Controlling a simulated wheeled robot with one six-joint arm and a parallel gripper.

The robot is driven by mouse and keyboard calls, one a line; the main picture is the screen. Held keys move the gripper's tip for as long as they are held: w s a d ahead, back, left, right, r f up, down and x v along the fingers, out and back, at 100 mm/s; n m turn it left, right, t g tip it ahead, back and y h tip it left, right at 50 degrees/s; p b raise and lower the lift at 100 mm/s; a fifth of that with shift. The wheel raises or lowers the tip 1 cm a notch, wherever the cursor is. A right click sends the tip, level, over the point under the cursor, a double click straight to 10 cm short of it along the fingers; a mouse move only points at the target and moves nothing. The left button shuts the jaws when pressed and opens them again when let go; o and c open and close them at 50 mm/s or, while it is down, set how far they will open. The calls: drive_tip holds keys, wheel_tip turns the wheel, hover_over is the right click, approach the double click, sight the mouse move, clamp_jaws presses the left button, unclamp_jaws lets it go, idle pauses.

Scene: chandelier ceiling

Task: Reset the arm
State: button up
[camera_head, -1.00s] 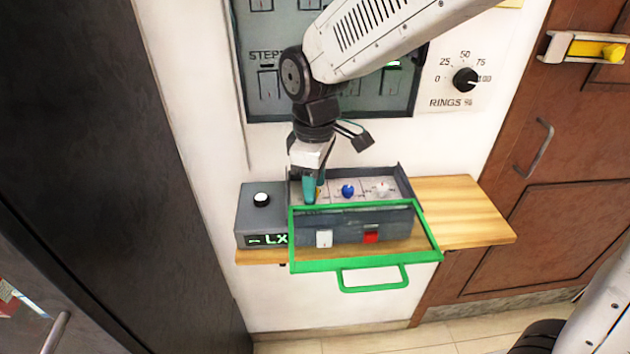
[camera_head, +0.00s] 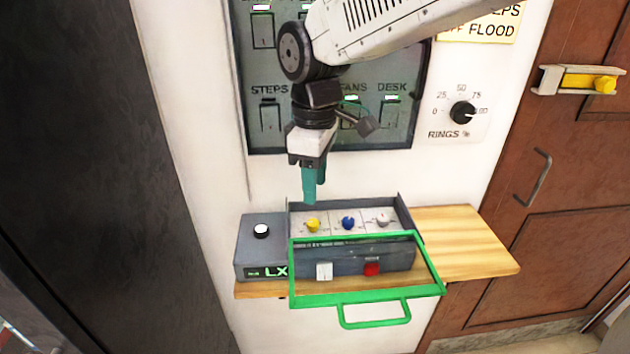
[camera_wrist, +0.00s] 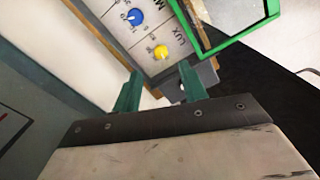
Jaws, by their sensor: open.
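My gripper (camera_head: 309,190) is open and empty, pointing down above the control box (camera_head: 400,207). In the wrist view its two green fingers (camera_wrist: 152,95) stand apart with nothing between them. The box has a yellow knob (camera_head: 313,224), a blue knob (camera_head: 348,222) and a white knob (camera_head: 382,216) on its top panel. The yellow knob lies just below the fingertips in the head view, with a gap between. It also shows beyond the fingers in the wrist view (camera_wrist: 161,52).
A green frame with a handle (camera_head: 375,318) surrounds the box's front, by a white switch (camera_head: 324,271) and a red switch (camera_head: 372,268). A grey LX unit (camera_head: 255,247) stands left on the wooden shelf (camera_head: 465,240). A switch panel (camera_head: 395,140) and RINGS dial (camera_head: 462,112) are on the wall behind.

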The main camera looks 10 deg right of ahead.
drive_tip(key=shift+m, duration=0.3)
drive_tip(key=s+d+m, duration=0.2)
drive_tip(key=s+d, duration=0.1)
drive_tip(key=s+d+m, duration=0.2)
drive_tip(key=s+d, duration=0.2)
drive_tip(key=s+d+m, duration=0.3)
drive_tip(key=d, duration=0.1)
drive_tip(key=shift+s+d+f+g, duration=0.2)
drive_tip(key=shift+s+d+g, duration=0.05)
drive_tip(key=shift+g, duration=0.05)
drive_tip(key=s+d+m+t, duration=0.2)
drive_tip(key=s+d+m, duration=0.3)
drive_tip(key=s+d, duration=0.4)
drive_tip(key=shift+s+d+r+m, duration=0.15)
drive_tip(key=shift+d+r+m, duration=0.05)
drive_tip(key=shift+r+m, duration=0.1)
